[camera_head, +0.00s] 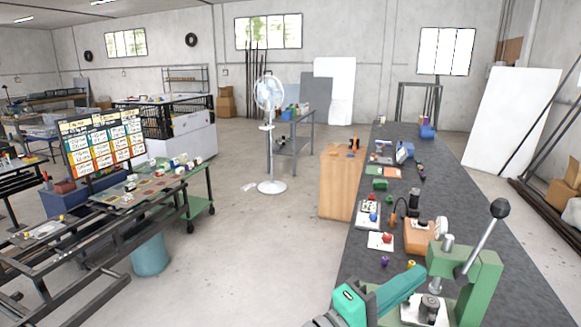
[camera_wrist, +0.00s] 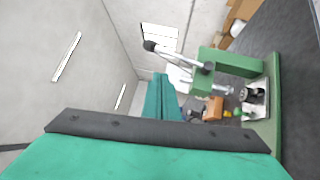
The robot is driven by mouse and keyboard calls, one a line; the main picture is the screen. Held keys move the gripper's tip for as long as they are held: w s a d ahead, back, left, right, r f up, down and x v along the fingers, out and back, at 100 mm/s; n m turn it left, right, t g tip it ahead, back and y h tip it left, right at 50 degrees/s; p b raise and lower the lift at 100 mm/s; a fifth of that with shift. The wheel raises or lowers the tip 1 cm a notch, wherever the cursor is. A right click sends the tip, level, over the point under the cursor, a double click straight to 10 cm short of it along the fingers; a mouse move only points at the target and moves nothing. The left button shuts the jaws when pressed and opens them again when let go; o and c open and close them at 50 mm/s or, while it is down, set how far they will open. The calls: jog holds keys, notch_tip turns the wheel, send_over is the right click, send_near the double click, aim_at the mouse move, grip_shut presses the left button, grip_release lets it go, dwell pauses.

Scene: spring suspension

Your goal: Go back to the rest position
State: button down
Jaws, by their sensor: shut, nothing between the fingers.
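My gripper (camera_head: 418,274) is teal and shows at the bottom of the head view, over the near end of the dark workbench (camera_head: 480,215). Its fingers are together and empty, pointing right toward the green lever press (camera_head: 482,285). In the wrist view the closed fingers (camera_wrist: 160,82) stand left of the press (camera_wrist: 270,110), whose picture is turned sideways. A metal cylindrical part (camera_head: 429,305) sits on the press base. I cannot tell from these views whether the fingers touch the press.
The press lever with a black knob (camera_head: 499,208) rises at the right. An orange-brown block (camera_head: 419,236), small white trays and several small parts lie along the bench. A wooden cabinet (camera_head: 339,185), a white fan (camera_head: 270,130) and open floor lie beyond to the left.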

jog(key=w+a+f+n+t+y, duration=0.1)
jog(key=a+f+n+t+y, duration=0.2)
jog(key=f, duration=0.6)
jog(key=w+a+f+n+t+y, duration=0.15)
jog(key=a+f+t+y, duration=0.25)
jog(key=f, duration=0.4)
jog(key=s+a+f+y, duration=0.3)
jog(key=f, duration=0.3)
jog(key=s+a+f+y, duration=0.3)
jog(key=f, duration=0.4)
jog(key=s+a+f+m+y, duration=0.2)
jog(key=s+a+f, duration=0.15)
jog(key=s, duration=0.35)
jog(key=s+a+f+m+y, duration=0.2)
jog(key=s+f, duration=0.3)
jog(key=s, duration=0.2)
jog(key=s+a+m+g, duration=0.1)
jog(key=s+m, duration=0.5)
jog(key=s, duration=0.7)
jog(key=shift+s+a+f+y, duration=0.15)
jog(key=shift+s+a+y, duration=0.25)
jog(key=shift+a, duration=0.15)
